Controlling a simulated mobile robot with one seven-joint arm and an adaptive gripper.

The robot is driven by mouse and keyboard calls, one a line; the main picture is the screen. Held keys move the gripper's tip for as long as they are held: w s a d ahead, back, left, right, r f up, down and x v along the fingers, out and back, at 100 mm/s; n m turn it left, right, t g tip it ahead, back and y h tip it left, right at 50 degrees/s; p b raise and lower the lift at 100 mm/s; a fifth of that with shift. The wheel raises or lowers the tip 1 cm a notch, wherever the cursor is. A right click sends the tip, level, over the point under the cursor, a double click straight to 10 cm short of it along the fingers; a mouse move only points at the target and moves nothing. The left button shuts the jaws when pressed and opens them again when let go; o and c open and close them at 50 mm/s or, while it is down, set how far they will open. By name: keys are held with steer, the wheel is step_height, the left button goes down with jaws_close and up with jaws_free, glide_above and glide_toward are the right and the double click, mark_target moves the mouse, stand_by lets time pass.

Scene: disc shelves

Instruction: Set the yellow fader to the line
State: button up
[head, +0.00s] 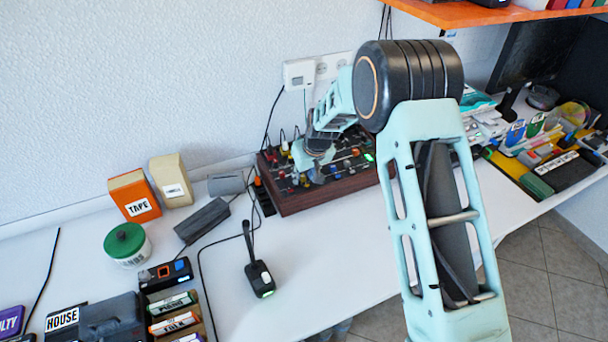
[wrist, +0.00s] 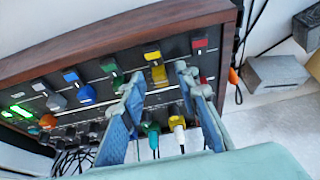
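The mixer box (head: 330,197) with wooden sides stands on the white desk against the wall. In the wrist view its dark panel (wrist: 130,58) carries a row of coloured caps and a row of knobs. A yellow cap (wrist: 152,56) sits there, with a yellow knob-like piece (wrist: 158,73) just below it. I cannot tell which of them is the fader cap, nor make out its target line. My gripper (wrist: 161,76) is open, its two blue-green fingers on either side of the lower yellow piece, with visible gaps.
Red (wrist: 200,43), green (wrist: 109,68) and blue (wrist: 70,76) caps flank the yellow one. Cable plugs, one white (wrist: 178,123), stick up near my fingers. A microphone (head: 261,277) stands in front of the mixer. Bare desk lies right of it.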

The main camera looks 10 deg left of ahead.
steer(key=shift+c, duration=0.3)
jaws_close()
steer(key=shift+w+a+f+b, duration=0.15)
steer(key=shift+w+a+b, duration=0.4)
steer(key=shift+w+a, duration=0.65)
steer(key=shift+w, duration=0.4)
steer(key=shift+o, duration=0.3)
jaws_free()
